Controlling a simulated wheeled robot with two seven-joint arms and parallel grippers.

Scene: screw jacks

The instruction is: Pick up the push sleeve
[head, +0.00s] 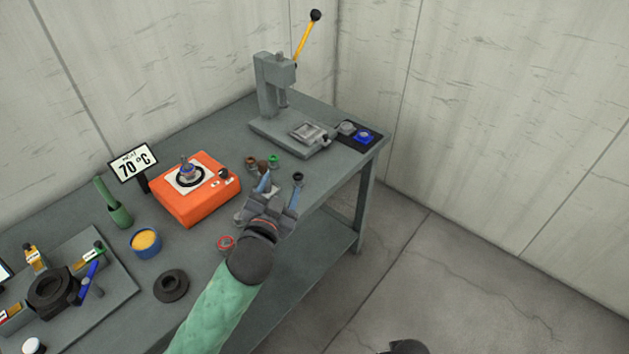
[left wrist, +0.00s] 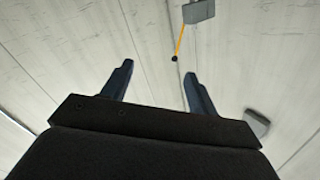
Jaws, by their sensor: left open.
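My left gripper (head: 278,190) is over the front edge of the grey bench, its blue-grey fingers apart. In the left wrist view the two fingers (left wrist: 158,88) stand apart with nothing between them. Several small round pieces stand just beyond and beside the gripper: a brown one (head: 251,162), a green one (head: 273,160) and a black-topped one (head: 298,178). I cannot tell which piece, if any of these, is the push sleeve. The gripper and arm hide part of the bench.
A grey press (head: 270,85) with a yellow lever stands at the back. An orange heater (head: 205,205) carries a small part, beside a "70 °C" sign (head: 133,162). A blue tub (head: 146,243), black flange (head: 171,285) and red ring (head: 226,243) lie left of my arm.

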